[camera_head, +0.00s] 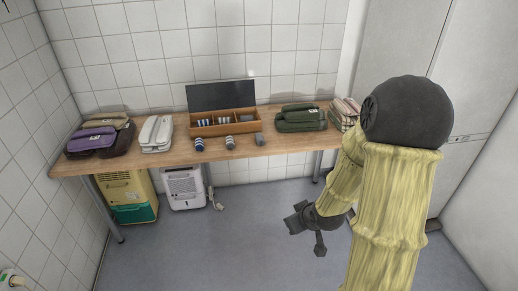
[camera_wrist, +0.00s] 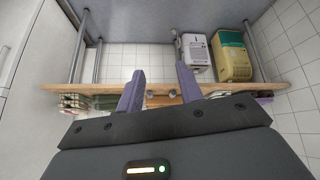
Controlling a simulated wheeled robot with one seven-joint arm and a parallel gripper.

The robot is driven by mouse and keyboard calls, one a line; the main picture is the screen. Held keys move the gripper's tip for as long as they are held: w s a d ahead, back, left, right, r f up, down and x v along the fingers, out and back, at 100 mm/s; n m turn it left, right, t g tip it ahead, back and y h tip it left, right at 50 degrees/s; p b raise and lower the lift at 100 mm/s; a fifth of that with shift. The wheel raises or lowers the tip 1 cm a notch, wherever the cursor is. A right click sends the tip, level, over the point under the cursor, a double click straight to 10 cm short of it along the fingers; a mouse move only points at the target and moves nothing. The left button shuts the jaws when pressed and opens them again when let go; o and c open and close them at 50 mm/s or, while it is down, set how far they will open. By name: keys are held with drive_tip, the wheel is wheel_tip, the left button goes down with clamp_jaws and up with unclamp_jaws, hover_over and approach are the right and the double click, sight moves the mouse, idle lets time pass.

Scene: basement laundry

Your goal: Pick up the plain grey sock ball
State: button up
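The plain grey sock ball (camera_head: 259,139) sits on the wooden table (camera_head: 165,156) near its front edge, just in front of the right end of a wooden compartment box. A grey striped sock ball (camera_head: 229,142) and a dark blue striped sock ball (camera_head: 199,144) stand to its left. My gripper (camera_head: 306,236) is open and empty, in front of and below the table, to the right of the plain ball. In the wrist view my gripper (camera_wrist: 160,68) has its two fingers apart. Small roundish things show beyond the fingers at the table edge there; I cannot tell which ball is which.
The wooden box (camera_head: 213,129) with a raised dark lid (camera_head: 221,95) holds striped sock balls. Dark green folded items (camera_head: 300,118) and plaid cloth (camera_head: 345,114) lie right; white (camera_head: 156,134) and purple (camera_head: 92,139) bundles lie left. Appliances (camera_head: 184,187) stand beneath. Floor in front is clear.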

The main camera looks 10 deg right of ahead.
drive_tip(key=w+f+t+y+b, duration=0.3)
drive_tip(key=w+f+t+b, duration=0.1)
drive_tip(key=f, duration=0.5)
drive_tip(key=shift+w+d+n+t+y+b, duration=0.3)
drive_tip(key=shift+w+d+t+y+b, duration=0.15)
drive_tip(key=shift+t+b, duration=0.6)
drive_tip(key=shift+s, duration=0.1)
